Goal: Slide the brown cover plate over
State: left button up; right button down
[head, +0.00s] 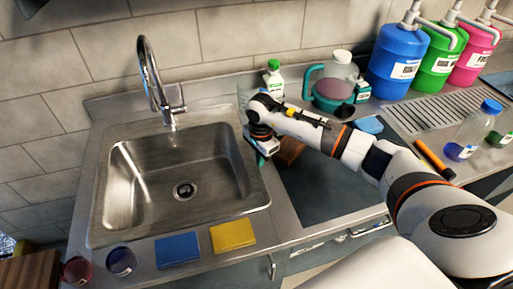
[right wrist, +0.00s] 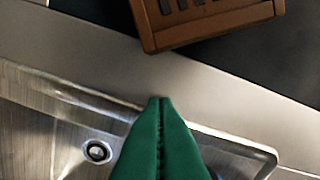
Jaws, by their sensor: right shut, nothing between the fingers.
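The brown cover plate (right wrist: 205,22) is slatted and lies on a dark surface at the top of the right wrist view, partly cut off by the frame. In the head view only a small brown part of it (head: 291,151) shows behind my right arm. My right gripper (right wrist: 160,101) has green fingers that are shut and empty. Its tips are over the metal strip between the sink and the plate, apart from the plate. In the head view the right gripper (head: 264,154) is at the sink's right rim. My left gripper is not in view.
The steel sink (head: 125,200) with a tall faucet (head: 150,75) is left of the gripper. A blue sponge (head: 177,250) and a yellow sponge (head: 233,234) lie on the front edge. Bottles and a teal-handled jug (head: 335,80) stand behind. The dark surface (head: 325,195) is mostly clear.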

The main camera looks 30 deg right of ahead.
aim_at(292, 145)
jog(key=shift+d+r, duration=0.1)
jog(key=shift+d, duration=0.65)
jog(key=shift+d+p, duration=0.3)
jog(key=shift+d, duration=0.25)
jog(key=shift+w, duration=0.1)
jog(key=shift+w+d+f+b, duration=0.1)
jog(key=shift+d+f+b, duration=0.05)
jog(key=shift+d+b, duration=0.45)
jog(key=shift+w+d+f+b, duration=0.1)
jog(key=shift+d+f+b, duration=0.05)
jog(key=shift+d+b, duration=0.4)
jog(key=shift+d, duration=0.4)
jog(key=shift+r, duration=0.2)
